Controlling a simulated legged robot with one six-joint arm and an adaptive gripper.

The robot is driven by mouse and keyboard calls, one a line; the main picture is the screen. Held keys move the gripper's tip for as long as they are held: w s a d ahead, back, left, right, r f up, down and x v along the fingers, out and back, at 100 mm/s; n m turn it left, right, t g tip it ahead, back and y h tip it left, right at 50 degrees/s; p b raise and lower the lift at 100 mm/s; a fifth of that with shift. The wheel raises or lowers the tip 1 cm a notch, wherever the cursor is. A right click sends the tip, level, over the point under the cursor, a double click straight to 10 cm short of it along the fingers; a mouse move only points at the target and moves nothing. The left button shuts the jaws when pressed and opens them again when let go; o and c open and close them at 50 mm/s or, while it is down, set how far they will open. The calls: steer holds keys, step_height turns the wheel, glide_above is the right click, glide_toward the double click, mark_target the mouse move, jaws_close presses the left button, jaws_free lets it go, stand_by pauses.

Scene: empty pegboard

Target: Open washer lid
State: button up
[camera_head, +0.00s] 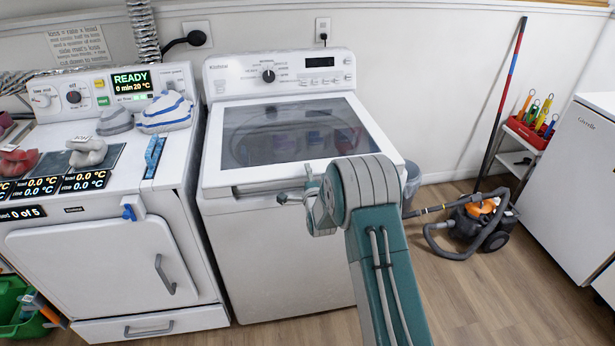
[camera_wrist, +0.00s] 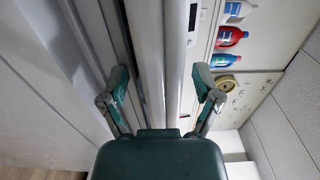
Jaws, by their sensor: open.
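The white washer (camera_head: 280,260) stands in the middle of the head view, its lid (camera_head: 285,130) down, with a dark glass pane and a pale front rim. My gripper (camera_head: 290,199) is at the front of the washer, just below the lid's front edge; my arm hides part of it. In the wrist view my gripper (camera_wrist: 160,82) is open, with one finger on each side of a long pale edge (camera_wrist: 150,60) of the washer. The fingers look apart from that edge, with nothing held. I cannot tell how deep the edge sits between them.
A vacuum cleaner (camera_head: 480,220) lies on the wooden floor at right, near a white cabinet (camera_head: 565,185). Several bottles (camera_wrist: 230,37) show in the wrist view. Floor is free in front at right.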

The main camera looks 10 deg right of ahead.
jaws_close()
